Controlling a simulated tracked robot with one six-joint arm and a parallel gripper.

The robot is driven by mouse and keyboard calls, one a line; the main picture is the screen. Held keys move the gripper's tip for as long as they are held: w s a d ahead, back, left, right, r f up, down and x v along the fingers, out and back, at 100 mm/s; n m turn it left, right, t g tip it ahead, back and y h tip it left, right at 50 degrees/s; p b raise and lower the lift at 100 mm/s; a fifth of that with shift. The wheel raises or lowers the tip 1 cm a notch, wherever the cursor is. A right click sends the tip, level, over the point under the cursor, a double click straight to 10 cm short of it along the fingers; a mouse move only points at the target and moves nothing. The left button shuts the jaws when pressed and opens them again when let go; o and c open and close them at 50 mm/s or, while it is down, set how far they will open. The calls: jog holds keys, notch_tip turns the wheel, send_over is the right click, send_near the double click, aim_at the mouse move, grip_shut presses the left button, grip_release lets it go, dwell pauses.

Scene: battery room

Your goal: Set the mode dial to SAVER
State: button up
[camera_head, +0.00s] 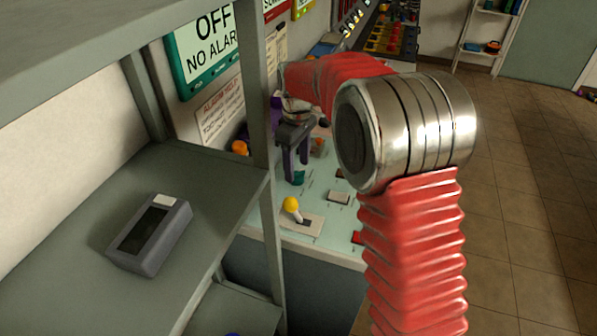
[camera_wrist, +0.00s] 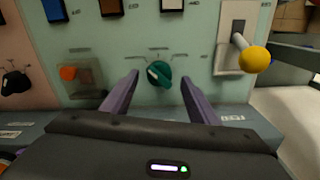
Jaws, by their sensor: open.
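The mode dial is a teal knob (camera_wrist: 159,74) with a pale pointer mark, set on the pale green panel (camera_wrist: 115,62). Its pointer appears to lean toward the upper left in the wrist view; the small labels around it are too blurred to read. My gripper (camera_wrist: 159,79) is open, with one purple finger on each side of the knob and gaps visible between. In the head view the teal knob (camera_head: 298,177) shows by the fingertips of my gripper (camera_head: 296,171). I cannot tell how far the fingertips are from the panel.
A lever with a yellow ball (camera_wrist: 254,59) stands right of the dial. A covered orange button (camera_wrist: 69,73) is at its left, and several rocker switches line the panel above. In the head view, a grey shelf (camera_head: 75,240) with a dark box (camera_head: 150,233) stands left of my arm.

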aim_at(297, 172)
jog(key=shift+f, duration=1.55)
jog(key=shift+c, duration=0.6)
